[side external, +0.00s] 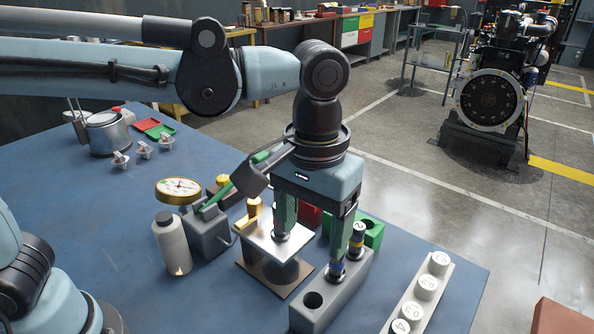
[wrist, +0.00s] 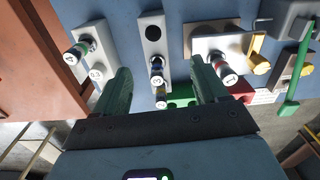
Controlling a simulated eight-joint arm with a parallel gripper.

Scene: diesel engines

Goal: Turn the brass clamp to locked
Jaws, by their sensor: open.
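The brass clamp (side external: 253,212) stands at the back edge of a light metal plate (side external: 268,240) on a dark stand. In the wrist view the brass piece (wrist: 258,63) shows at the right end of that plate. Its turned position is hard to read. My gripper (side external: 309,253) points down with its two green fingers apart, over the gap between the plate and a grey block (side external: 315,300). In the wrist view my gripper (wrist: 161,66) is open, with the clamp outside its fingers to the right. Nothing is visibly held.
Numbered injector-like cylinders (wrist: 157,66) stand in the grey block, close to my fingers. A white numbered rack (side external: 418,292) lies to the right and a green block (side external: 373,232) behind. A gauge (side external: 178,190), a bottle (side external: 172,243) and a grey fixture (side external: 208,235) crowd the left.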

